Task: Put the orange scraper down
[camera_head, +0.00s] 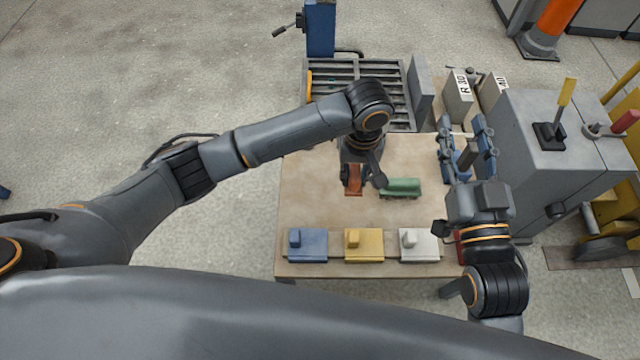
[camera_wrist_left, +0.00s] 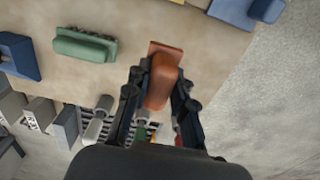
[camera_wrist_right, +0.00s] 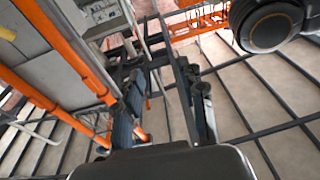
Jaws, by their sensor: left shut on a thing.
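The orange scraper (camera_head: 354,184) is a small rust-orange block with a raised grip. It is at the middle of the tan table (camera_head: 310,200), left of a green brush-like block (camera_head: 402,187). My left gripper (camera_head: 358,172) is over it, pointing down. In the left wrist view the fingers (camera_wrist_left: 161,88) are shut on the grip of the scraper (camera_wrist_left: 166,60). Whether its base touches the table is hard to tell. My right gripper (camera_head: 467,145) is raised over the table's right edge. Its fingers (camera_wrist_right: 162,95) are apart with nothing between them.
Blue (camera_head: 308,245), yellow (camera_head: 364,246) and white (camera_head: 419,246) blocks with raised grips stand along the table's front edge. A slatted grey rack (camera_head: 375,72) is behind the table. A grey cabinet (camera_head: 570,130) with levers stands right. Bare tabletop lies between the scraper and the front row.

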